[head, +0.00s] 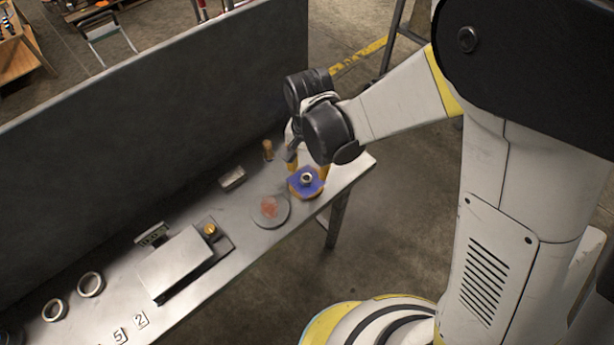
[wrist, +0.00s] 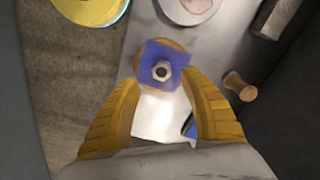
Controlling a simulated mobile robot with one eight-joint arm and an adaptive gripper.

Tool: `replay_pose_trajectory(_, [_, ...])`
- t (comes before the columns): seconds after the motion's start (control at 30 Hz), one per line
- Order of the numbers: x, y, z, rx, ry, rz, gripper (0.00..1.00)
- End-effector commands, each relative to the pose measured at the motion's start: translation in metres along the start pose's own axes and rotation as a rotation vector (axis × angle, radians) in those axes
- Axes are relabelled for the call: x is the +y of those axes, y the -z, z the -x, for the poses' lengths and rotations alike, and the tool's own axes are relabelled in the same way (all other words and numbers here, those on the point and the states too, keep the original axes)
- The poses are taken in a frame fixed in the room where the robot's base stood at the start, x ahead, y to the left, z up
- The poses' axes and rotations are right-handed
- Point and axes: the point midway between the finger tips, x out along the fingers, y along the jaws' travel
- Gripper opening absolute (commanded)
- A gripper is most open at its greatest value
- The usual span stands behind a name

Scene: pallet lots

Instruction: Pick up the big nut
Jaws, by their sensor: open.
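A metallic nut (wrist: 161,71) with a dark hole lies on a blue cloth (wrist: 150,52) over a round tan stand. It also shows in the head view (head: 307,178) near the right end of the metal bench. My gripper (wrist: 161,78) is open, with its two yellow fingers spread on either side below the nut in the wrist view. Nothing is between the fingertips in contact with them. In the head view my gripper (head: 307,168) is just behind the nut, and my wrist partly hides the fingers.
A round grey plate (head: 270,210) with reddish bits stands near the stand. A wooden peg (wrist: 240,87) and a small grey block (head: 232,178) are near the grey back panel (head: 140,140). Metal rings (head: 90,284) and a flat box (head: 176,263) lie farther left.

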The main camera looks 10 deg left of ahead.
Motion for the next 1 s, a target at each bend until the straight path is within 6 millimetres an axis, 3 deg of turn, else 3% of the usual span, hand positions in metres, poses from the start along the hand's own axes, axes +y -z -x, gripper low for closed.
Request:
replay_pose_trajectory(0.1, [-0.004,-0.002,-0.025,0.0,0.0,0.001,0.52])
replay_pose_trajectory(0.2, [-0.004,-0.001,-0.037,0.0,0.0,0.0,0.52])
replay_pose_trajectory(0.43, [-0.003,-0.001,-0.037,0.0,0.0,0.0,0.52])
replay_pose_trajectory(0.47, [-0.003,-0.001,-0.037,0.0,0.0,0.0,0.48])
replay_pose_trajectory(0.6, [-0.003,-0.001,-0.037,0.0,0.0,0.0,0.05])
replay_pose_trajectory(0.63, [-0.003,-0.001,-0.037,0.0,0.0,0.0,0.0])
replay_pose_trajectory(1.0, [-0.003,-0.001,-0.037,0.0,0.0,0.0,0.0])
